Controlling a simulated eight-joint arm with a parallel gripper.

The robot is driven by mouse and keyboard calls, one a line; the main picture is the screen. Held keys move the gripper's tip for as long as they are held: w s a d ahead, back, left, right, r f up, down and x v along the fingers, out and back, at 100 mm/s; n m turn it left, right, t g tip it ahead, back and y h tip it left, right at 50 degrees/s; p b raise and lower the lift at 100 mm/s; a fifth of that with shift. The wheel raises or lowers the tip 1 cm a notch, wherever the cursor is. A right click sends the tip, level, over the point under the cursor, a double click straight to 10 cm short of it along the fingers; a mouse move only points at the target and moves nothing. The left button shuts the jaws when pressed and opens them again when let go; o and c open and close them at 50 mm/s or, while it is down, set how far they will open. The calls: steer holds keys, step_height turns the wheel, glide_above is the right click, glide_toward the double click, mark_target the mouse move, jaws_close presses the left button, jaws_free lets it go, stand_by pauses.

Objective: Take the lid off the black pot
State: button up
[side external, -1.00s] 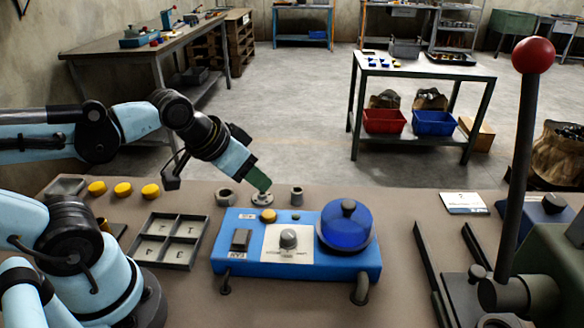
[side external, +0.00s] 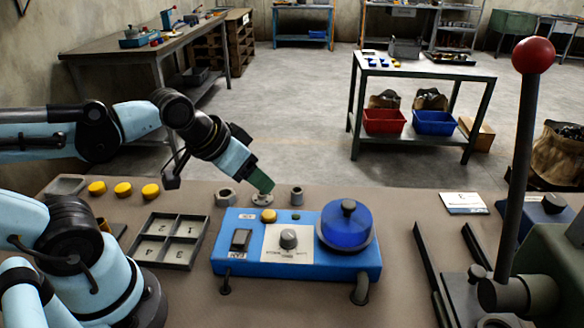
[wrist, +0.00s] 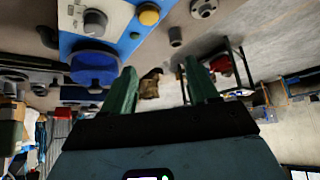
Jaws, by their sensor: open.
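I see no plainly black pot. The closest thing is a blue see-through drum or cover (side external: 345,228) with a black knob (side external: 348,206) on top, seated on the right end of a blue machine (side external: 230,263). The drum also shows in the wrist view (wrist: 95,68), left of my fingers. My gripper (side external: 263,183) points down and right, behind the machine, close above a round flanged metal part (side external: 262,200); contact cannot be told. In the wrist view my two green fingers (wrist: 161,88) are spread apart with nothing held between them.
A nut-like part (side external: 225,197) and a small cylinder (side external: 296,197) stand behind the machine. A divided tray (side external: 168,241) and several yellow caps (side external: 124,190) are at left. A tall red-knobbed lever (side external: 520,150) rises at right. Bench between drum and lever is mostly clear.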

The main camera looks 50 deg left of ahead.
mark_target(349, 204)
steer(key=w+d+r+m+g+h, duration=0.35)
steer(key=w+d+r+m, duration=0.45)
steer(key=d, duration=0.3)
steer(key=shift+m, duration=0.5)
steer(key=shift+s+f+x, duration=0.1)
steer(key=shift+s+x, duration=0.15)
steer(key=shift+x, duration=1.6)
steer(key=shift+s+f+x, duration=0.1)
steer(key=shift+s+x, duration=0.15)
steer(key=shift+x, duration=1.55)
steer(key=shift+s+f+x, duration=0.1)
steer(key=shift+s+x, duration=0.1)
steer(key=shift+x, duration=1.65)
steer(key=shift+a, duration=0.15)
steer(key=shift+c, duration=0.4)
steer(key=shift+r, duration=0.1)
jaws_close()
